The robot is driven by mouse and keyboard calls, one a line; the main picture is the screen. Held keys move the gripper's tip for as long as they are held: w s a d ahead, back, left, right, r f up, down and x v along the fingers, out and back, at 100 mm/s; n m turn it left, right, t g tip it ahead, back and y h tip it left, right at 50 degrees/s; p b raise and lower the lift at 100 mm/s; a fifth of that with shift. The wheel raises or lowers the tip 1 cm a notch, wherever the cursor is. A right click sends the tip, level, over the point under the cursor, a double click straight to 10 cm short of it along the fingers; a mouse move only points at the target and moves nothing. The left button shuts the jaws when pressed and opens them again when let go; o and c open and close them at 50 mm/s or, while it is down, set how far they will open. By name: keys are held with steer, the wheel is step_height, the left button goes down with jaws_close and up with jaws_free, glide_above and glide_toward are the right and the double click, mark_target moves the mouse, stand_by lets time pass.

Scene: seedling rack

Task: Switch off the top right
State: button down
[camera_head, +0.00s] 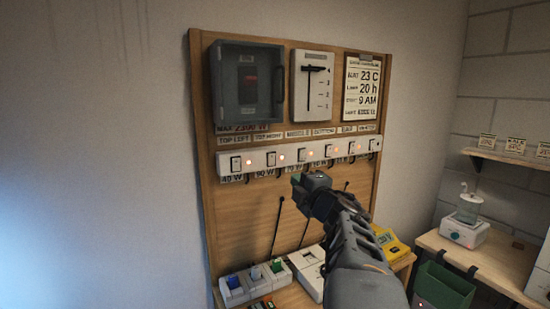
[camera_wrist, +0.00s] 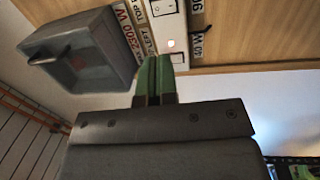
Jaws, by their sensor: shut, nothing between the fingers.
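A white switch strip (camera_head: 320,153) runs across the wooden board with several rocker switches and small red lights. Labels above it start with "TOP LEFT" at the left; the second label (camera_head: 268,136) begins with "TOP", its rest hard to read. The second switch (camera_head: 270,159) stands over "90 W", with a lit light (camera_head: 282,157) beside it. My gripper (camera_head: 298,180) is shut and empty, its green tips just below the strip's middle in the picture. In the wrist view, my fingertips (camera_wrist: 153,62) overlap the area by the first switch (camera_wrist: 178,58); their distance from the strip is unclear.
A grey box (camera_head: 246,85) with a dark window and a lever chart (camera_head: 312,87) sit above the strip. Below are thin black rods, small coloured modules (camera_head: 255,279) and a yellow item (camera_head: 390,243). A side shelf with a green bin (camera_head: 443,287) is at right.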

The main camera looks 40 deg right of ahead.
mark_target(271, 157)
steer(key=shift+s+r+n+y, duration=0.15)
steer(key=shift+n+y, duration=0.25)
steer(key=w+p, duration=0.1)
steer(key=w, duration=0.3)
steer(key=w+d+r+p, duration=0.1)
steer(key=w, duration=0.3)
steer(key=w+d+p, duration=0.1)
steer(key=w+p, duration=0.1)
steer(key=w, duration=0.3)
steer(key=shift+r, duration=0.4)
steer(key=shift+w, duration=0.4)
steer(key=shift+w, duration=0.2)
steer(key=shift+s, duration=0.2)
steer(key=s+a+r+b, duration=0.1)
steer(key=s+a+b, duration=0.1)
steer(key=s, duration=1.1)
steer(key=shift+s+r, duration=0.3)
steer(key=shift+r, duration=0.1)
